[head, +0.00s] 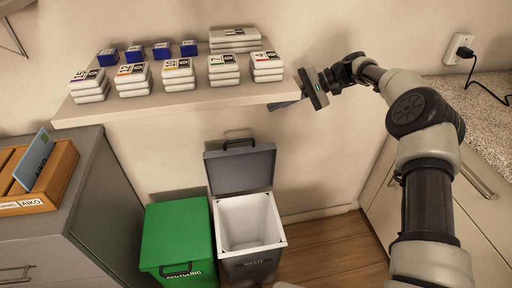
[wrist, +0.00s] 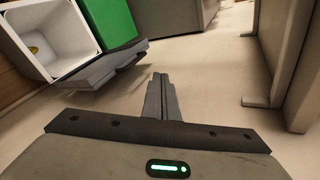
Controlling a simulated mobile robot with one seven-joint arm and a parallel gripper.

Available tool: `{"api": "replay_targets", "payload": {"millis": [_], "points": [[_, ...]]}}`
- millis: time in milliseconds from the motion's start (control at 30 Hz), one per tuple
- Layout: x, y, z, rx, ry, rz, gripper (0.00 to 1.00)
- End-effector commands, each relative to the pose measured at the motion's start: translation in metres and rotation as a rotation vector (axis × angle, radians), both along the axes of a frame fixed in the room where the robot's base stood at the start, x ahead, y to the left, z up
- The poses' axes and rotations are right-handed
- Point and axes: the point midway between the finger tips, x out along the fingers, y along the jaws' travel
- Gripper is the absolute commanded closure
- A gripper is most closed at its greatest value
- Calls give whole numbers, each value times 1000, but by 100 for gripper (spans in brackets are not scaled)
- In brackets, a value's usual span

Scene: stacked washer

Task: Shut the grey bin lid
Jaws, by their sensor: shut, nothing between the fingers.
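The grey bin (head: 250,264), marked WASTE, stands on the floor with its white inside showing. Its grey lid (head: 240,170) is open, tilted up at the back of the bin toward the wall. In the wrist view the lid (wrist: 100,70) is at the upper left, beside the bin's white opening (wrist: 52,38). My gripper (head: 284,104) is at the right end of the shelf, above and to the right of the lid and apart from it. In the wrist view its fingers (wrist: 161,84) are together and empty, pointing to the right of the lid.
A green recycling bin (head: 178,238) with its lid down stands left of the grey bin. A shelf (head: 180,110) with white boxes and small blue boxes hangs above. A grey cabinet (head: 75,220) is at left, a counter (head: 488,115) at right. Floor right of the bin is clear.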

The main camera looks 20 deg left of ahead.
Motion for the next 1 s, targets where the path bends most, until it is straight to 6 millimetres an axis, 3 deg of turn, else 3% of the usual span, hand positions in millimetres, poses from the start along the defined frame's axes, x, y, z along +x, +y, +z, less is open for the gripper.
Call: {"api": "replay_targets", "payload": {"millis": [33, 100, 200, 300, 433, 567, 1000], "points": [[11, -5, -43, 65, 48, -34, 100], [22, -13, -75, 141, 96, -75, 100], [33, -27, -113, 224, 149, -128, 100], [38, -38, -137, 278, 182, -167, 100], [40, -43, -150, 306, 201, -188, 100], [38, -33, -150, 309, 204, -189, 100], [23, 56, -167, 307, 204, -186, 100]]}}
